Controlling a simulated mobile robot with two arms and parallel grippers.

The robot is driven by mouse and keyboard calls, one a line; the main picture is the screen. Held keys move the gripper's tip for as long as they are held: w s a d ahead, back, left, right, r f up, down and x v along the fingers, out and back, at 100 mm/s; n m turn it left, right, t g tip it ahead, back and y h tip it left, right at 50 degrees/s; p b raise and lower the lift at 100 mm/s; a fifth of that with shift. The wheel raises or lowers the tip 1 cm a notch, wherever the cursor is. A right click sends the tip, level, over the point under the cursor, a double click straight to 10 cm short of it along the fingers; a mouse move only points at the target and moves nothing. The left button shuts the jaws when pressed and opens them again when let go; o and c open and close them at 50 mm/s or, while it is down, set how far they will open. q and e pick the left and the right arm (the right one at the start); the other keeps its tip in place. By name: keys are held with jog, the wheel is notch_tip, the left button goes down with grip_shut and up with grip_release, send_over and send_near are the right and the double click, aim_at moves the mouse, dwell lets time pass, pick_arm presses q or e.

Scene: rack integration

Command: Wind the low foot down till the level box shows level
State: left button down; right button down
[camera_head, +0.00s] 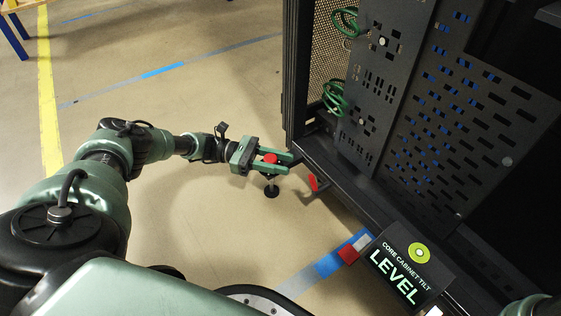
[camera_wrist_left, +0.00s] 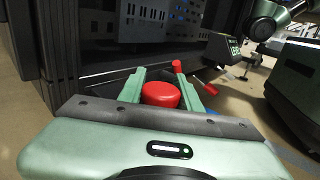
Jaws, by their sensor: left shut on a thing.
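My left gripper (camera_head: 276,163) is shut on a red knob (camera_head: 270,158) beside the black cabinet's near lower corner. Below it a black foot (camera_head: 271,190) stands at the floor. In the left wrist view the round red knob (camera_wrist_left: 160,95) sits between the green fingers. The level box (camera_head: 408,272) at the bottom right reads "CORE CABINET TILT" and "LEVEL" in bright letters, with a yellow-green round bubble (camera_head: 419,253) above. My right gripper is not in view; only a green arm part shows at the lower right corner.
The black cabinet (camera_head: 310,150) with perforated panels fills the right side. Open floor (camera_head: 200,60) with blue and yellow tape spreads at the left.

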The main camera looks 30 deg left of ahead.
pick_arm(q)
jog(key=shift+r, duration=0.1)
jog(key=c, duration=1)
grip_release()
jog(key=v, duration=0.7)
jog(key=shift+a, duration=0.35)
jog(key=shift+s+a, duration=0.1)
jog(key=shift+s, duration=0.05)
